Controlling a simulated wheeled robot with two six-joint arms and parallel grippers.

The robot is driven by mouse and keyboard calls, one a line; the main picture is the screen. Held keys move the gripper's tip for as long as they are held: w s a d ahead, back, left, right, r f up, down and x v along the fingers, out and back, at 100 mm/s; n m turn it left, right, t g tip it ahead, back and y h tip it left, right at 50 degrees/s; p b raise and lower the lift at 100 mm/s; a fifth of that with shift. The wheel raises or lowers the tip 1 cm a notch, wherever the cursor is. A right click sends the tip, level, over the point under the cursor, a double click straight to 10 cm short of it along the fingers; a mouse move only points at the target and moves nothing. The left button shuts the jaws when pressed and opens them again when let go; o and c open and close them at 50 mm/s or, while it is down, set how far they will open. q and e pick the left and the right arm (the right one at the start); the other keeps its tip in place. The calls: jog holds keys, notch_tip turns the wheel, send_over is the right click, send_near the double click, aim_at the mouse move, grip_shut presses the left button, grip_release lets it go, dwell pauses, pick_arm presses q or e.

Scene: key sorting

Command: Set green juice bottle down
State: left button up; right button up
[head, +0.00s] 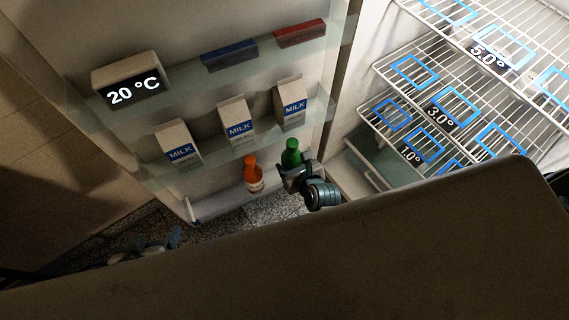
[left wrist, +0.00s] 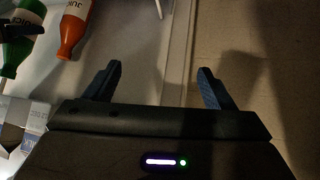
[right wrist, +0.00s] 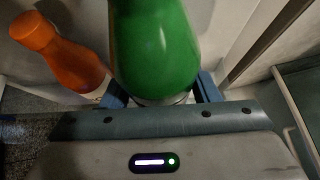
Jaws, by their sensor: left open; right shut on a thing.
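The green juice bottle (head: 291,153) is upright at the lower door shelf (head: 196,213), right of the orange juice bottle (head: 253,177). My right gripper (head: 290,172) is shut around it. In the right wrist view the green bottle (right wrist: 155,45) fills the space between the fingers (right wrist: 160,92), and the orange bottle (right wrist: 60,50) stands to its left, apart. I cannot tell whether the green bottle's base touches the shelf. My left gripper (head: 165,242) is open and empty, low at the left; its fingers (left wrist: 160,85) are spread over bare floor and the door edge.
Milk cartons (head: 238,122) stand on the middle door shelf, with blue (head: 230,55) and red (head: 300,33) boxes and a temperature display (head: 128,80) above. Wire racks (head: 440,75) with blue-framed spots are at the right. A large brown surface (head: 300,265) blocks the foreground.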

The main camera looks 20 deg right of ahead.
jog(key=w+f+b, duration=0.1)
jog(key=f, duration=0.1)
jog(key=w+f, duration=0.2)
jog(key=w+f+b, duration=0.1)
jog(key=f, duration=0.1)
jog(key=shift+w+a+f+b, duration=0.15)
jog(key=shift+a+f+b, duration=0.15)
jog(key=shift+a+f, duration=0.05)
jog(key=shift+f, duration=0.1)
pick_arm(q)
jog(key=w+r+t, duration=0.3)
jog(key=w+t, duration=0.2)
jog(key=shift+r+n, duration=0.3)
jog(key=shift+r, duration=0.1)
pick_arm(e)
jog(key=o, duration=1.4)
jog(key=shift+f, duration=0.15)
